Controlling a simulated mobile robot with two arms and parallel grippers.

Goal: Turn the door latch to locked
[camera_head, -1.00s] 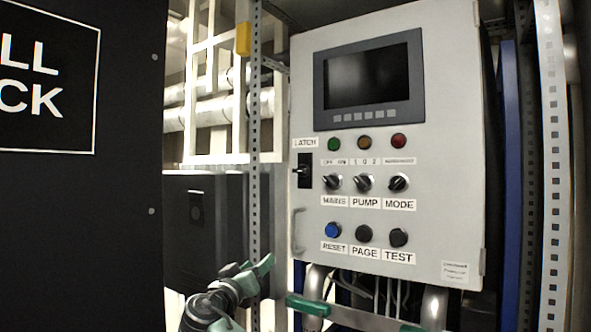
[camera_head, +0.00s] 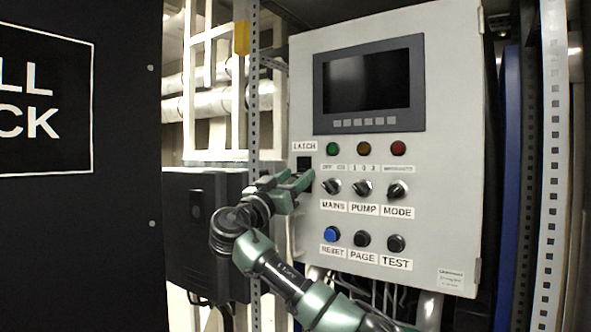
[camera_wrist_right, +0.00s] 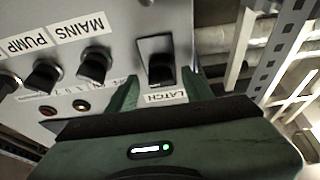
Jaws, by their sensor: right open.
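The door latch (camera_head: 304,162) is a black switch plate at the left edge of the grey cabinet door, under a "LATCH" label (camera_head: 304,146). My right gripper (camera_head: 298,181) is in front of it and hides its lower part in the head view. My left gripper is not in view.
The grey cabinet door (camera_head: 455,200) carries a dark screen (camera_head: 368,82), lamps, MAINS, PUMP and MODE knobs (camera_head: 397,190), and buttons including a blue one (camera_head: 332,233), close right of the gripper. A perforated metal post (camera_head: 254,110) stands just left of the cabinet.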

